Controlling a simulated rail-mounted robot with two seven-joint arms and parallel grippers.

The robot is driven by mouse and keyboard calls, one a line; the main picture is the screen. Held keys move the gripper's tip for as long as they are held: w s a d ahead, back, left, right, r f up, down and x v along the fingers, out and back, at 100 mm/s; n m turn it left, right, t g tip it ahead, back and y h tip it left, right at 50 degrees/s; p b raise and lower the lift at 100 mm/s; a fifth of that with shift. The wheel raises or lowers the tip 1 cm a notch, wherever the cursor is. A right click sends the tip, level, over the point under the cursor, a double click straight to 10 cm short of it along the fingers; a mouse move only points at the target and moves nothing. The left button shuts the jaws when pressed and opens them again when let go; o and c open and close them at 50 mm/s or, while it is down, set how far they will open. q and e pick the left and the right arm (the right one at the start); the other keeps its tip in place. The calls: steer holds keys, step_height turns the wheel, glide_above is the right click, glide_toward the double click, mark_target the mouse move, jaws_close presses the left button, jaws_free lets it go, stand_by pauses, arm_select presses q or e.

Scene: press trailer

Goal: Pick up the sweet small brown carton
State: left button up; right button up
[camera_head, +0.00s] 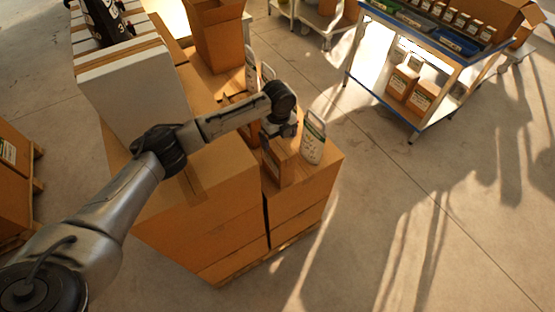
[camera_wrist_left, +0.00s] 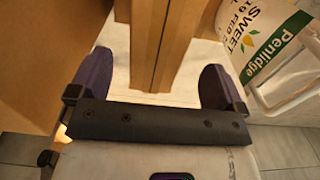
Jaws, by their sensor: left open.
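A small brown carton (camera_head: 278,166) stands upright on the stacked large boxes, beside a white jug (camera_head: 313,140). My left gripper (camera_head: 280,132) points down just above and behind it in the head view. In the left wrist view the gripper (camera_wrist_left: 159,62) is open, with a brown carton (camera_wrist_left: 165,45) seen edge-on between its two dark fingers. I cannot tell whether the fingers touch it. The white jug (camera_wrist_left: 275,50), labelled SWEET and Penlidge, is close to the right finger. No label shows on the carton's visible sides.
The large brown boxes (camera_head: 215,205) fill the space under my left arm. More white jugs (camera_head: 252,68) stand behind the gripper. A white box (camera_head: 135,85) is at the upper left. A blue-edged shelf cart (camera_head: 415,120) with cartons stands at the right. Open floor lies between.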

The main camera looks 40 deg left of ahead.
mark_target(278, 144)
arm_select(q)
steer(key=shift+s+a+f, duration=0.1)
steer(key=shift+f, duration=2.75)
steer(key=shift+c, duration=0.2)
steer(key=shift+r, duration=0.15)
jaws_close()
